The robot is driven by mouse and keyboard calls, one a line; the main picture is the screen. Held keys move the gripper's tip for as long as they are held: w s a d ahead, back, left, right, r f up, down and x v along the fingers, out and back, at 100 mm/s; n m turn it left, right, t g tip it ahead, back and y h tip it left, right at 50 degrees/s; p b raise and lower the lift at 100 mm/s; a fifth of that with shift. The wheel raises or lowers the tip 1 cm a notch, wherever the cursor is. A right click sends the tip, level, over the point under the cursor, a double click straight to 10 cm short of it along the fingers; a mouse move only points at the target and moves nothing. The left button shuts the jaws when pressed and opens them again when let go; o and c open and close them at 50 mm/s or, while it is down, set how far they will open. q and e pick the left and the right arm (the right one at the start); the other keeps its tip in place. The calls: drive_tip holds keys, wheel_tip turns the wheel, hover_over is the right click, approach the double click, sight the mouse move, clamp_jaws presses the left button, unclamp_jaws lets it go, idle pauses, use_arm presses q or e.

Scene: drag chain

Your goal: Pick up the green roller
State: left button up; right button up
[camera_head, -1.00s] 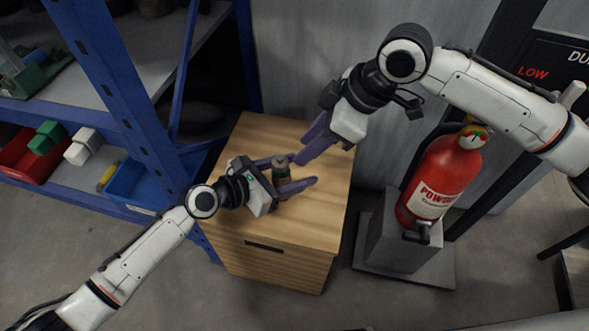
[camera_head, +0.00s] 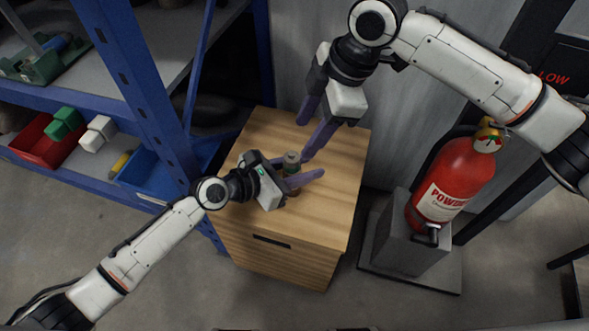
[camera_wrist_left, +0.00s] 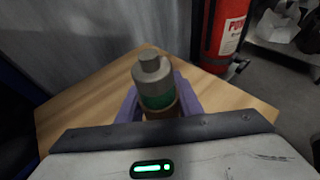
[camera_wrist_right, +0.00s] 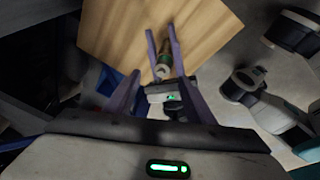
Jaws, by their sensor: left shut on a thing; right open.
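The green roller (camera_head: 291,166) is a short upright cylinder with a grey stepped top, a green band and a brown lower part. It stands over the wooden cabinet top; whether its base touches the wood cannot be told. My left gripper (camera_head: 298,173) is shut on it from the side, with purple fingers on either side. The left wrist view shows the roller (camera_wrist_left: 155,88) close between the fingers, its lower end hidden. My right gripper (camera_head: 304,138) is open and empty behind and above the roller. The roller (camera_wrist_right: 164,65) also shows beyond its fingers in the right wrist view.
The wooden cabinet (camera_head: 310,220) has free room on its top. A blue shelf rack (camera_head: 140,90) with a red bin (camera_head: 42,148) and a blue bin (camera_head: 148,178) stands at left. A red fire extinguisher (camera_head: 455,180) stands on a grey block at right.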

sight(291, 153)
drive_tip(key=a+r+n+g+h, duration=0.1)
drive_tip(key=a+r+n+h, duration=0.3)
drive_tip(key=n, duration=0.5)
drive_tip(key=f, duration=1.1)
drive_tip(key=shift+d+f, duration=0.2)
drive_tip(key=shift+d, duration=0.1)
clamp_jaws()
drive_tip(key=shift+r, duration=0.1)
idle(0.5)
